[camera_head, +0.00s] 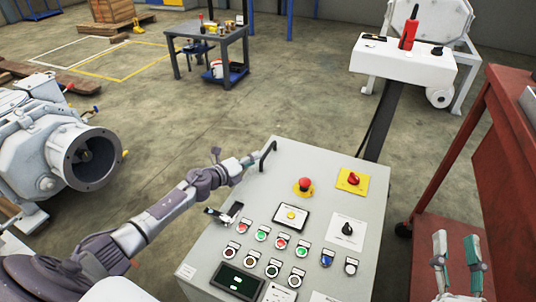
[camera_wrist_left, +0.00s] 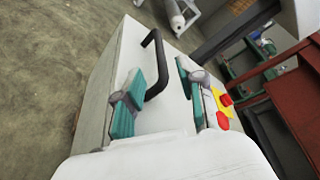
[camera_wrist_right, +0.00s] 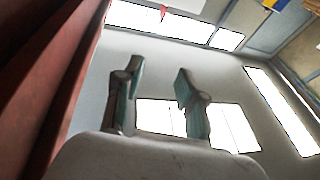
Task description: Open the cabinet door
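The grey control cabinet (camera_head: 200,258) stands in the lower middle of the head view, its top panel covered with buttons. A black bar handle (camera_head: 267,157) is fixed near its far left edge. My left gripper (camera_head: 252,160) is at this handle. In the left wrist view the handle (camera_wrist_left: 158,60) shows between the two spread teal-padded fingers (camera_wrist_left: 160,84); I cannot tell whether either finger touches it. My right gripper (camera_head: 458,252) is open and empty, in front of the red cart at lower right. Its spread fingers also show in the right wrist view (camera_wrist_right: 155,82).
A red cart (camera_head: 510,160) stands close on the right. A white-topped stand (camera_head: 405,65) is behind the cabinet. A grey machine with a round flange (camera_head: 85,158) is at left, a work table (camera_head: 205,40) at the back. Open floor lies between them.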

